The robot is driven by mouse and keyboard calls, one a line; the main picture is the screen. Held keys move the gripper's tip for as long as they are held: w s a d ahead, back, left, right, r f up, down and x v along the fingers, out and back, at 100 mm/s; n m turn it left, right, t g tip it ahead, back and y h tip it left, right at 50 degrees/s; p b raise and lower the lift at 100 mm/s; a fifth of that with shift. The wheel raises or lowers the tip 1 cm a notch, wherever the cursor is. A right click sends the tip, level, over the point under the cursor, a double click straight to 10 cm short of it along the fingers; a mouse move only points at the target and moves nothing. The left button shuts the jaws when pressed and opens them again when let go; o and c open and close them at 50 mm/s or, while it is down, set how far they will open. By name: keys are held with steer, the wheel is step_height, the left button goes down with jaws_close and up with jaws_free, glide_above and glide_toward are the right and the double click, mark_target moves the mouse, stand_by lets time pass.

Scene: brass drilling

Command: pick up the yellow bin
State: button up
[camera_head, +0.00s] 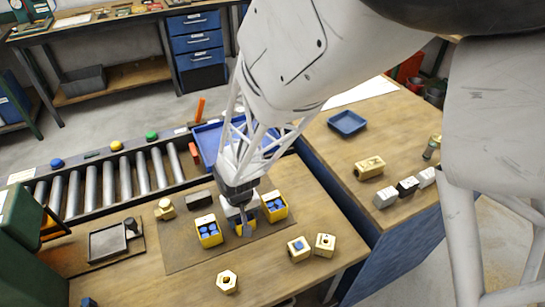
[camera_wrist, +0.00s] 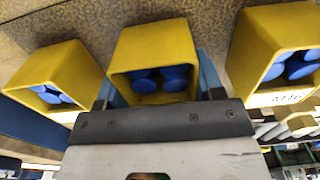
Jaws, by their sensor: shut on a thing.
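Three yellow bins holding blue pieces stand in a row. In the wrist view the middle yellow bin (camera_wrist: 155,45) sits between the two fingers of my gripper (camera_wrist: 160,85), which is shut on it. The left bin (camera_wrist: 50,70) and the right bin (camera_wrist: 262,45) flank it, apart from the fingers. In the head view my gripper (camera_head: 241,217) points down between one bin (camera_head: 209,231) and another bin (camera_head: 274,206). It hides most of the middle bin (camera_head: 245,231). I cannot tell whether the held bin touches the mat.
The bins' brown mat (camera_head: 185,259) lies on a wooden bench. Brass hex parts (camera_head: 227,282) and blocks (camera_head: 299,249) lie in front. A roller conveyor (camera_head: 108,182) and blue tray (camera_head: 207,147) are behind. A side bench at right holds a small blue tray (camera_head: 347,122).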

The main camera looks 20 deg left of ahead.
steer(key=shift+r, duration=0.1)
steer(key=shift+r, duration=0.7)
step_height(320, 180, up, 2)
steer(key=shift+r, duration=0.15)
steer(key=s+d, duration=0.3)
steer(key=d, duration=0.1)
steer(key=s+d, duration=0.4)
steer(key=s+d+r, duration=0.1)
steer(key=s+d, duration=0.2)
steer(key=shift+s+d, duration=0.35)
steer(key=shift+d, duration=0.05)
steer(key=shift+w, duration=0.15)
